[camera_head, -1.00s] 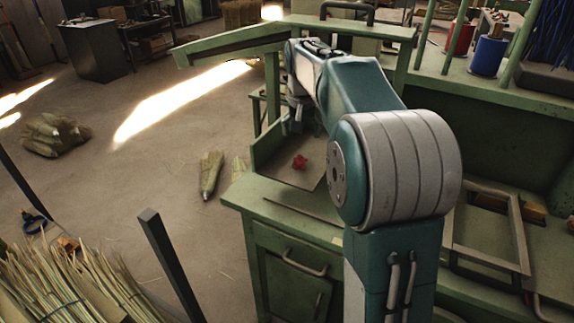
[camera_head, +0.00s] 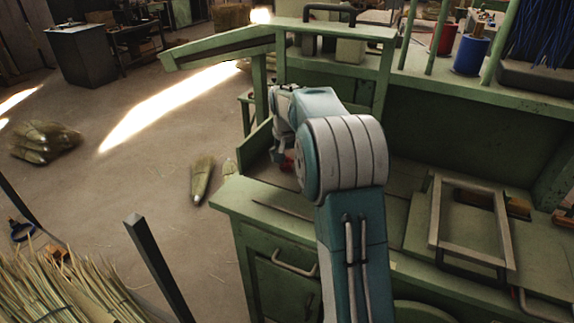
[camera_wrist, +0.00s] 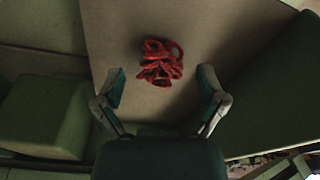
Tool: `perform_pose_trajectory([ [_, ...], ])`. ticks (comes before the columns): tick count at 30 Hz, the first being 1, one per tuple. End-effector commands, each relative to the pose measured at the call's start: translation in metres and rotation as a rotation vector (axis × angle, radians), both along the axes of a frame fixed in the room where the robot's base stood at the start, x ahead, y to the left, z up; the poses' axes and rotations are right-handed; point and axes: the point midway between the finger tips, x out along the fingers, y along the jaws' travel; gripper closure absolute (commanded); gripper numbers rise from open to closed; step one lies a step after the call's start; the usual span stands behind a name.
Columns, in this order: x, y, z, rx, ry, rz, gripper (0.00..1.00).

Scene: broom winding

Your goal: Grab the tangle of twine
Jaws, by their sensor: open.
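The tangle of twine (camera_wrist: 160,63) is a small red knotted bundle. In the wrist view it lies on a pale flat surface, just beyond the fingertips and roughly centred between them. In the head view a small part of the red twine (camera_head: 288,163) shows beside my arm; the rest is hidden. My gripper (camera_wrist: 160,90) is open, with nothing between its fingers. In the head view my gripper (camera_head: 279,154) is small and partly hidden, close to the twine.
The green workbench (camera_head: 262,201) surrounds the twine's spot, with raised green sides. A metal frame (camera_head: 437,212) lies on the bench to the right. Blue (camera_head: 469,56) and red (camera_head: 445,38) spools stand on the upper shelf. Straw bundles (camera_head: 202,179) lie on the floor at left.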

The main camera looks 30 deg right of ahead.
Motion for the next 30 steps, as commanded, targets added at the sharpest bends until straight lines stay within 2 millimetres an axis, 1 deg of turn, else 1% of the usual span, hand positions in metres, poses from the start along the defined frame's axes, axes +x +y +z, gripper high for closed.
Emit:
perform_pose_trajectory([
  [1, 0.0002, -0.0006, -0.0064, 0.0, 0.002, 0.0, 0.1],
  [4, 0.0013, -0.0013, -0.0127, -0.001, -0.001, 0.0, 0.1],
  [11, 0.0014, -0.0014, -0.0137, -0.001, -0.001, 0.0, 0.1],
  [12, 0.0014, -0.0014, -0.0137, -0.001, -0.001, 0.0, 0.28],
  [14, 0.0014, -0.0014, -0.0136, -0.001, -0.001, 0.0, 0.4],
  [15, 0.0014, -0.0014, -0.0136, -0.001, -0.001, 0.0, 0.49],
  [17, 0.0014, -0.0014, -0.0135, -0.001, -0.001, 0.0, 0.64],
  [18, 0.0014, -0.0014, -0.0136, -0.001, -0.001, 0.0, 0.69],
  [30, 0.0016, -0.0014, -0.0122, -0.001, -0.001, 0.0, 0.7],
])
